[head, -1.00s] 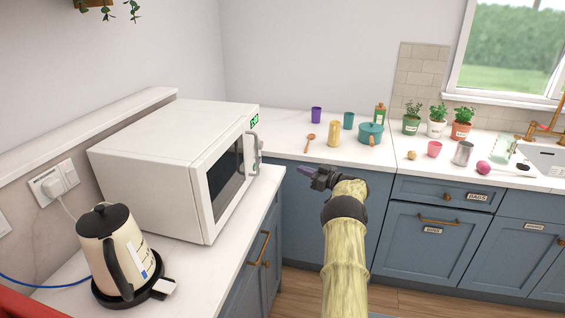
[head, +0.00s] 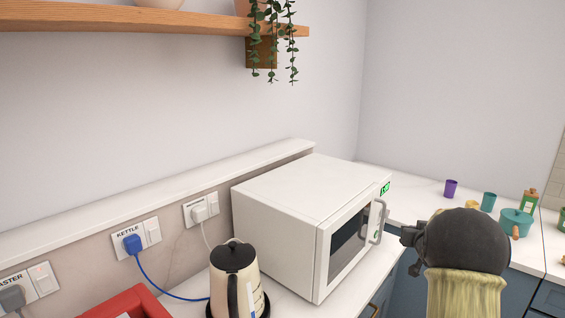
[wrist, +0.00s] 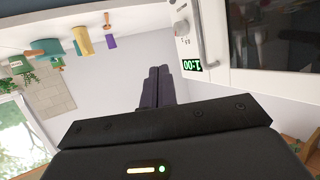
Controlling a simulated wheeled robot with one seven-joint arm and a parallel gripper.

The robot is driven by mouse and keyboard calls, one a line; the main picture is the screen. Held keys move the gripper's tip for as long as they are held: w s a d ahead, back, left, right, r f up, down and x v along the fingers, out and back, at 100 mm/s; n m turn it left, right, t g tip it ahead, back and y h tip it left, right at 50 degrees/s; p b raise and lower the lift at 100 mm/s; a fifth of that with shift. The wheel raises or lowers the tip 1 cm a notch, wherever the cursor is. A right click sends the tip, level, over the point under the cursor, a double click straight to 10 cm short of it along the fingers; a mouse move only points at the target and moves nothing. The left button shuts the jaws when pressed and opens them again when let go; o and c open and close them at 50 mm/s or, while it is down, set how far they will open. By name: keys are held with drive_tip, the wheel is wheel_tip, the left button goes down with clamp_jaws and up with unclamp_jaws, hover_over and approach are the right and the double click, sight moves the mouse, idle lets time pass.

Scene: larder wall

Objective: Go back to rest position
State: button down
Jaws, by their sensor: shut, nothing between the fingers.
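My gripper shows in the wrist view (wrist: 157,88) with its two dark fingers together and nothing between them. In the head view my arm is at the lower right, and my wrist hides most of the gripper. It is in front of the counter, just right of the white microwave (head: 290,215). The microwave door is shut, and its green display (wrist: 192,66) also shows in the wrist view.
A cream kettle (head: 232,270) stands left of the microwave. Purple (head: 450,188) and teal (head: 488,201) cups and a teal pot (head: 515,224) are on the back counter. A wooden shelf (head: 150,22) with a trailing plant (head: 272,40) is above. A red object (head: 135,303) is at lower left.

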drive_tip(key=s+a+f+n+g+y+p, duration=0.1)
drive_tip(key=s+a+g, duration=0.2)
drive_tip(key=s+a, duration=0.5)
drive_tip(key=s+a+f+n+g+y+p, duration=0.1)
drive_tip(key=s+a+g, duration=0.3)
drive_tip(key=s, duration=1.2)
drive_tip(key=s+a+f+g+y+p, duration=0.1)
drive_tip(key=s+a+f+g, duration=0.2)
drive_tip(key=s+a, duration=0.9)
drive_tip(key=shift+s+f+n+g, duration=0.2)
drive_tip(key=shift+n+g, duration=0.2)
drive_tip(key=shift+g, duration=0.2)
